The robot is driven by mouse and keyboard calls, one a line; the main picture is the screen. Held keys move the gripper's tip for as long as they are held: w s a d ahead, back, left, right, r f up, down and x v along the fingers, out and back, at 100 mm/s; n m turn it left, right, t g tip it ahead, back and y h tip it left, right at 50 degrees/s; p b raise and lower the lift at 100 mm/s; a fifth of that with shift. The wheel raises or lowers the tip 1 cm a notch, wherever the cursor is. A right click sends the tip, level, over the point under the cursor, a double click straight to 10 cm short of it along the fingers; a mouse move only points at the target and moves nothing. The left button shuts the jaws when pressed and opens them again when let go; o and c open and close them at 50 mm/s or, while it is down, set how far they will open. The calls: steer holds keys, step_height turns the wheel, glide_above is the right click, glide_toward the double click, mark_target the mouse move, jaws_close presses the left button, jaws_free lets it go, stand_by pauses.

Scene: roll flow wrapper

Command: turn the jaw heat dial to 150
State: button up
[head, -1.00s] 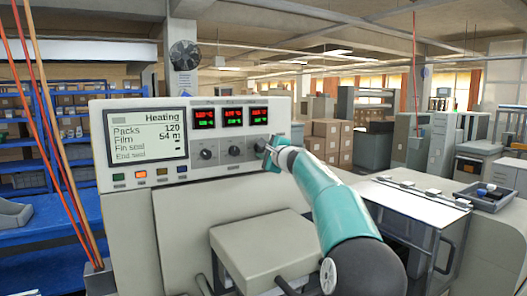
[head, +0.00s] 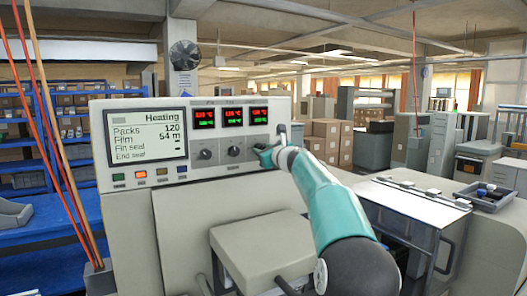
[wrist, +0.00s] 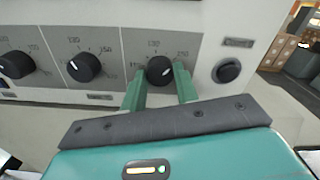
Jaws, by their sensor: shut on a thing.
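A row of black dials sits on the grey control panel (head: 205,177). My gripper (head: 264,155) is at the rightmost dial of the row. In the wrist view its two green fingers (wrist: 160,76) are shut on the sides of that black dial (wrist: 160,69). The dial's scale shows 130 at the top and what looks like 150 to the upper right. Its short white pointer mark seems to lean to the upper right, but the exact setting is hard to read. My gripper hides this dial in the head view.
The middle dial (wrist: 83,67) and left dial (wrist: 16,64) are left of my gripper. A round black button (wrist: 228,71) is close on its right. The screen (head: 147,137) reads Heating. Red and green displays (head: 232,117) sit above the dials. A flat grey cover (head: 262,240) stands below.

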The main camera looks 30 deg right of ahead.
steer(key=shift+f+m, duration=0.1)
steer(key=shift+m, duration=1)
steer(key=o, duration=1)
steer(key=shift+c, duration=0.2)
steer(key=shift+s, duration=0.1)
steer(key=s, duration=1.3)
steer(key=shift+s+a, duration=0.3)
steer(key=shift+a, duration=0.1)
